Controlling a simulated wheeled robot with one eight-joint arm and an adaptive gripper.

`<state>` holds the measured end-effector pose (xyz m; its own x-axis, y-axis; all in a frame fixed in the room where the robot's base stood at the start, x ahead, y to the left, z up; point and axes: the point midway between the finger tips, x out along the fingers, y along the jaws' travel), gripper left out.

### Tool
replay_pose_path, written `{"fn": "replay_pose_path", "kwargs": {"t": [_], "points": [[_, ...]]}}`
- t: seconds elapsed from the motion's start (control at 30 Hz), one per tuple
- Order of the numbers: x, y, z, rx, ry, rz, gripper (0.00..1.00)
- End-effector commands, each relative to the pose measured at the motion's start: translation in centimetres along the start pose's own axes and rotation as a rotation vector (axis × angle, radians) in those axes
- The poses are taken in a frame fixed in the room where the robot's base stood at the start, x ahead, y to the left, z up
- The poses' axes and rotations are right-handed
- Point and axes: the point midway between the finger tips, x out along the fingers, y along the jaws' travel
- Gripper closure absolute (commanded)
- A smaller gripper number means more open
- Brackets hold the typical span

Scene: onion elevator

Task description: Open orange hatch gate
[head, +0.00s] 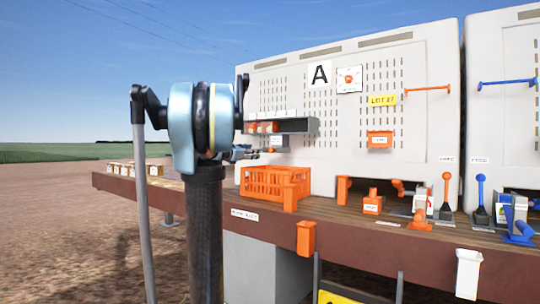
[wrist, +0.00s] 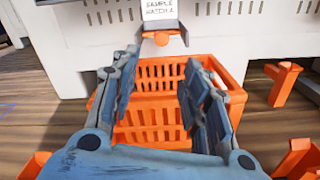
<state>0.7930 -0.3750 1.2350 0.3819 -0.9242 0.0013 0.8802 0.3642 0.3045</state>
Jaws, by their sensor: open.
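A small orange hatch gate with a round knob (wrist: 162,39) sits under a white label reading "SAMPLE HATCH A" (wrist: 159,10) at the top of the wrist view. In the head view the same white label (head: 276,141) shows on the panel below a grey shelf; the gate there is small and partly hidden. My gripper (wrist: 162,62) is open and empty, its two blue fingers spread. It points at the panel, with the gate ahead between the fingertip lines and apart from them. In the head view my gripper (head: 246,153) is just left of the hatch.
An orange slotted crate (wrist: 160,135) stands on the wooden deck directly below my fingers. An orange post (wrist: 284,84) stands right of it. The grey shelf (head: 295,125) with orange items juts from the panel above the hatch. Levers (head: 446,190) stand farther right.

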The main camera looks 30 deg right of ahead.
Motion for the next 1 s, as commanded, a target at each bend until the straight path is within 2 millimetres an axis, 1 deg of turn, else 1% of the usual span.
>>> {"fn": "replay_pose_path", "kwargs": {"t": [0.1, 0.7, 0.83, 1.0], "points": [[2.0, -0.1, 0.0, 0.001, 0.000, -0.003, 0.58], [12.4, 0.0, -0.1, 0.003, 0.001, -0.001, 0.58], [14.1, 0.0, -0.1, 0.003, 0.001, -0.001, 0.58], [15.3, 0.0, -0.1, 0.003, 0.002, 0.000, 0.58]]}}
